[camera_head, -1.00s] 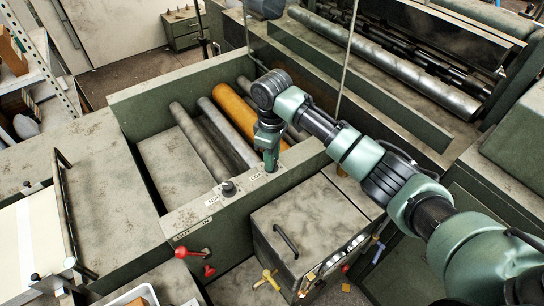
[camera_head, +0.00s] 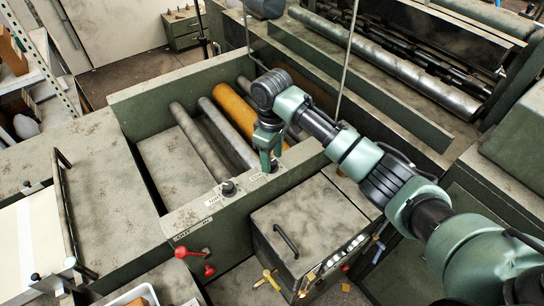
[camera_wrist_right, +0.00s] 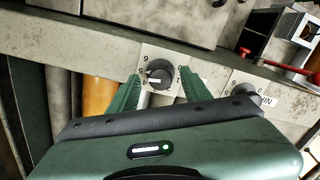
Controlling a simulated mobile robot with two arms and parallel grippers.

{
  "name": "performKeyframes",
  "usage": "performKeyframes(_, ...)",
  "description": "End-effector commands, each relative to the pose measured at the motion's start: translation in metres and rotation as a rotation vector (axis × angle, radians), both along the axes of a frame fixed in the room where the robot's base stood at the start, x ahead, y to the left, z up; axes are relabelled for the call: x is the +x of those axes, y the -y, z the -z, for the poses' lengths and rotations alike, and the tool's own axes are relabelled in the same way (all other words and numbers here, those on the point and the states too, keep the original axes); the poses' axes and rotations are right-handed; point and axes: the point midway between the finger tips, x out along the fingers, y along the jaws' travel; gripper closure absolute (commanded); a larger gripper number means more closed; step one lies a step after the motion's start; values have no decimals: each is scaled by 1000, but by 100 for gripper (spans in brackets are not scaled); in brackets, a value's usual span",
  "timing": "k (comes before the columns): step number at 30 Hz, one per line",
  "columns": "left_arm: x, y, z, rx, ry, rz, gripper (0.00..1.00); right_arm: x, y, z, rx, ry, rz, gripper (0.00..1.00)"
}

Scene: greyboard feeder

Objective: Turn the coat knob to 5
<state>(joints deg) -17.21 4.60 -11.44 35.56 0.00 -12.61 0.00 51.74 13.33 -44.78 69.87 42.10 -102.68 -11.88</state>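The coat knob (camera_wrist_right: 160,75) is a dark round knob on a pale dial plate (camera_wrist_right: 149,51) with digits around it. Its white mark points to the left in the right wrist view, toward a small digit I cannot read surely. My right gripper (camera_head: 271,164) is over the coat knob on the panel's top ledge in the head view. In the wrist view its two green fingers (camera_wrist_right: 160,88) stand apart, one on each side of the knob, with visible gaps. Whether they touch it lower down I cannot tell. My left gripper is not in view.
A second dark knob (camera_head: 228,187) sits left along the same ledge; it also shows in the wrist view (camera_wrist_right: 246,92). Red levers (camera_head: 190,253) are below it. Metal rollers and an orange roller (camera_head: 236,111) lie behind the ledge. A grey box (camera_head: 310,224) stands in front.

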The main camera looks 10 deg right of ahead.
Motion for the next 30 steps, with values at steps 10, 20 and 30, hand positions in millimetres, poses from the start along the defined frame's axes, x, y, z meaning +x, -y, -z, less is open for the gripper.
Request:
performKeyframes(10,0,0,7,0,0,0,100,1,0,-10,1,2,-1,52)
performKeyframes(20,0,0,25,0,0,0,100,1,0,-64,1,4,-1,52)
performKeyframes(30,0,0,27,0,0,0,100,0,0,-78,-1,-1,0,52)
